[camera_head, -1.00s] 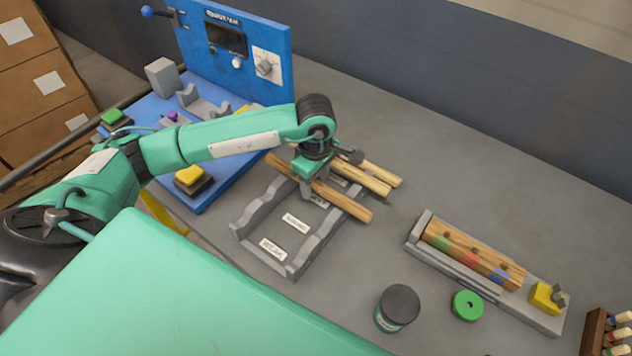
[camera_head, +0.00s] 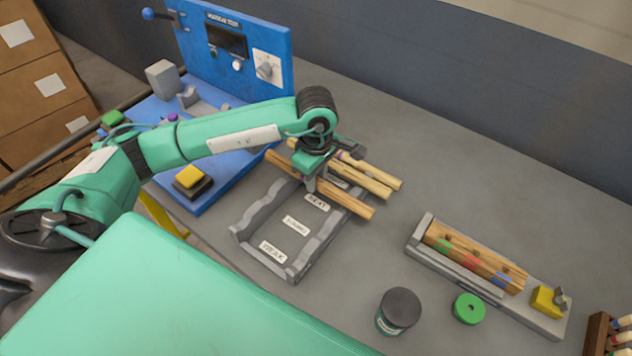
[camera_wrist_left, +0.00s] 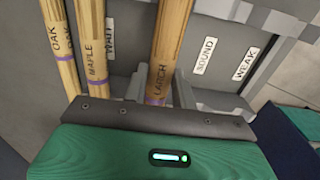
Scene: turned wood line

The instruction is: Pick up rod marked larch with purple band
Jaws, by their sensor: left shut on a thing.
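The rod marked larch (camera_head: 348,203) is a pale wooden stick at the front of a group of rods over the grey rack (camera_head: 262,212). In the left wrist view the larch rod (camera_wrist_left: 170,45) shows its name and a purple band near my gripper. My left gripper (camera_head: 313,184) is shut on this rod, with a finger on each side (camera_wrist_left: 158,88). The maple rod (camera_wrist_left: 92,45) and oak rod (camera_wrist_left: 58,40) lie beside it, apart from the fingers, and also carry purple bands. I cannot tell whether the larch rod is clear of the rack. My right gripper is not in view.
A blue test panel (camera_head: 270,35) with a yellow button (camera_head: 190,176) stands left of the rack. A dark-lidded jar (camera_head: 400,305), a green ring (camera_head: 468,308) and a grey holder with a banded wooden block (camera_head: 475,258) are at right. The table behind the holder is clear.

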